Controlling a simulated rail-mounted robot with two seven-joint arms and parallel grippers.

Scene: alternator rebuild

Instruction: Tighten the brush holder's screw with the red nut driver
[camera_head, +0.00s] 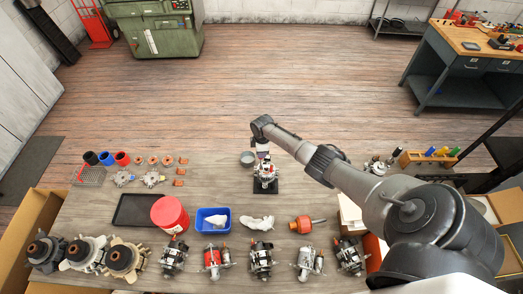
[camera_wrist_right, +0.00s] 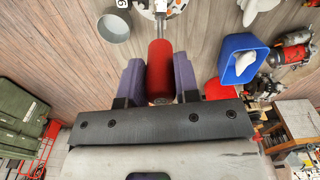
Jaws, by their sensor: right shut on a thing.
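My right gripper (camera_wrist_right: 158,78) is shut on the red nut driver (camera_wrist_right: 160,62), with a purple finger on each side of its red handle. In the right wrist view the driver's metal shaft points away from the gripper to an alternator at the top edge. In the head view the right gripper (camera_head: 263,151) is small and stands over this alternator (camera_head: 265,175), which sits on a dark stand (camera_head: 265,187) on the bench. The brush holder and its screw cannot be made out, and I cannot tell whether the driver's tip touches the screw. My left gripper is in neither view.
A grey bowl (camera_head: 247,159) stands just left of the alternator. A blue bin (camera_head: 212,221), a red bucket (camera_head: 169,214) and a black tray (camera_head: 136,210) are nearer on the bench. Several alternators line the near edge. A wooden tool holder (camera_head: 428,158) is at the right.

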